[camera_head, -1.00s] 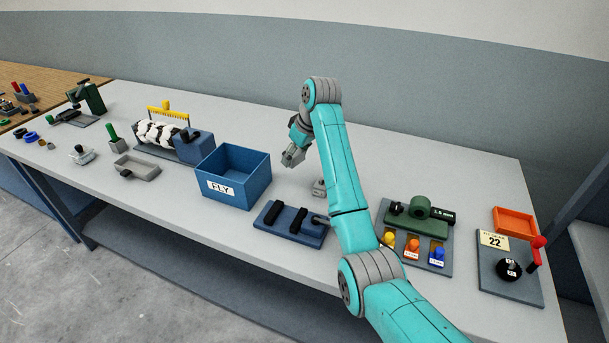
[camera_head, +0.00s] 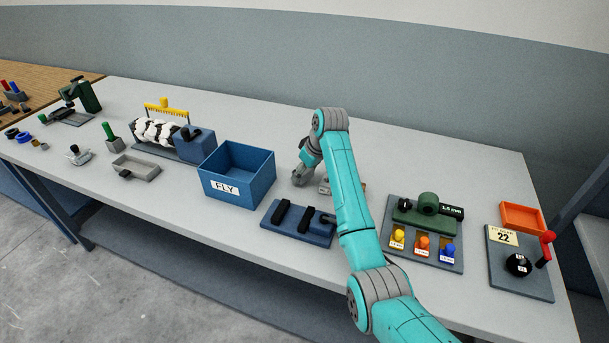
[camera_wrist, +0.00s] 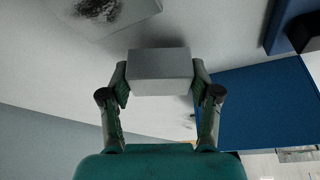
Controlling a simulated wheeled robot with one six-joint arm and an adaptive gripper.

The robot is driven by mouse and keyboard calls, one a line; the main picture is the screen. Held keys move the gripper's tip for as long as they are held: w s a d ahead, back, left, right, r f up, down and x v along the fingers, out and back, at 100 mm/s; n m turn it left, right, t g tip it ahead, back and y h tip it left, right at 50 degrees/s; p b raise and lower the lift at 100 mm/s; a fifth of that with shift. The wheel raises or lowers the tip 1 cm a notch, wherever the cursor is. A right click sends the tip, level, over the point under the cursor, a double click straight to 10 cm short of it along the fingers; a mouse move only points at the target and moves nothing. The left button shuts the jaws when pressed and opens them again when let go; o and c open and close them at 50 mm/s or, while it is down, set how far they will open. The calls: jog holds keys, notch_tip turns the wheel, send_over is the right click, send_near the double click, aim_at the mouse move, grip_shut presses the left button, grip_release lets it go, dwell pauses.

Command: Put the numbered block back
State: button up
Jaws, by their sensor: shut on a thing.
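My gripper (camera_head: 301,178) is low over the bench, right of the blue FLY box. In the wrist view my gripper (camera_wrist: 160,82) is shut on a plain grey block (camera_wrist: 160,70), one finger on each side. No number shows on the block's visible faces. A grey piece with a dark smudged top (camera_wrist: 100,12) lies beyond the block in the wrist view. In the head view a small grey piece (camera_head: 325,187) is partly hidden behind my arm. Whether the block touches the bench is unclear.
The open blue FLY box (camera_head: 226,190) stands close left of my gripper. A blue tray with black bars (camera_head: 290,236) lies in front. The green gauge stand with coloured knobs (camera_head: 418,250) and the plate marked 22 (camera_head: 520,283) are to the right. The bench behind is clear.

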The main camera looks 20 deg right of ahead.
jog(key=shift+f, duration=0.7)
jog(key=shift+f, duration=0.15)
jog(key=o, duration=1.5)
jog(key=shift+o, duration=0.2)
jog(key=v, duration=1.2)
